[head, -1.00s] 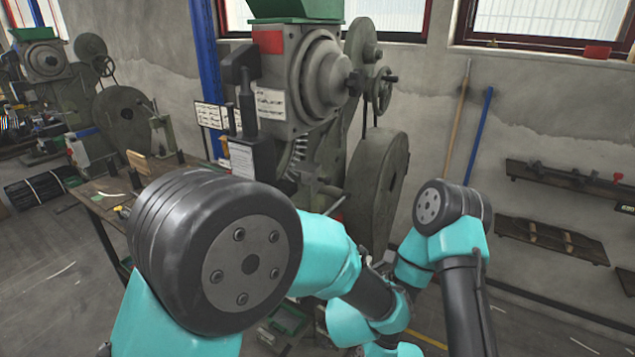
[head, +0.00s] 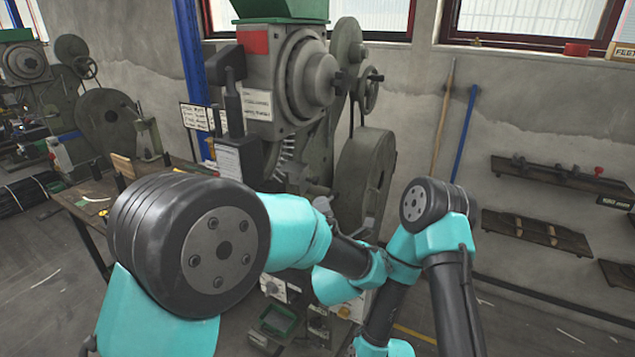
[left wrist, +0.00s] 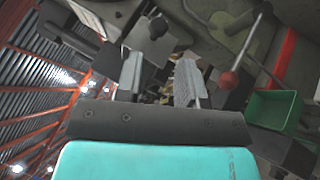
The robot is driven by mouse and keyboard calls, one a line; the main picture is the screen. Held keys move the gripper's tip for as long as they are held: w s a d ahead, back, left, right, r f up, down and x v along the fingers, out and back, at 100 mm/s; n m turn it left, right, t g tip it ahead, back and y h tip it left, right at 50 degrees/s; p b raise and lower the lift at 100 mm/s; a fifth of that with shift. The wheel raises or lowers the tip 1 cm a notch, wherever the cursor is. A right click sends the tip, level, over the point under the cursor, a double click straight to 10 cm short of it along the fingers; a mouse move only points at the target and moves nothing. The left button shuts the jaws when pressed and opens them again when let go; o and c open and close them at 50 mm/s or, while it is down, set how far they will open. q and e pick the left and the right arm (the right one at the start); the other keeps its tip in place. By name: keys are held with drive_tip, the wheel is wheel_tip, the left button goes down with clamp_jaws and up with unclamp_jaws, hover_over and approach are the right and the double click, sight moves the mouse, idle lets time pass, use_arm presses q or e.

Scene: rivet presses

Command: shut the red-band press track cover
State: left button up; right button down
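The press with a red band (head: 252,42) stands upright in the middle of the head view, with a green hopper on top and a big flywheel at its right. Its lower front is partly hidden behind my left arm. I cannot pick out the track cover for certain in either view. In the left wrist view my left gripper (left wrist: 158,78) has its two fingers apart, with nothing clearly held between them. Grey machine parts lie close beyond the fingers. A lever with a red ball knob (left wrist: 229,80) is right of them. My right gripper is not visible.
A green tray (head: 278,320) sits low in front of the press; a green bin (left wrist: 273,110) shows in the left wrist view. A workbench (head: 80,195) is at the left, another press (head: 85,100) behind it. Wall shelves (head: 560,175) are at the right.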

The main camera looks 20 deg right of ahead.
sight(318, 183)
use_arm(q)
drive_tip(key=x, duration=1)
clamp_jaws()
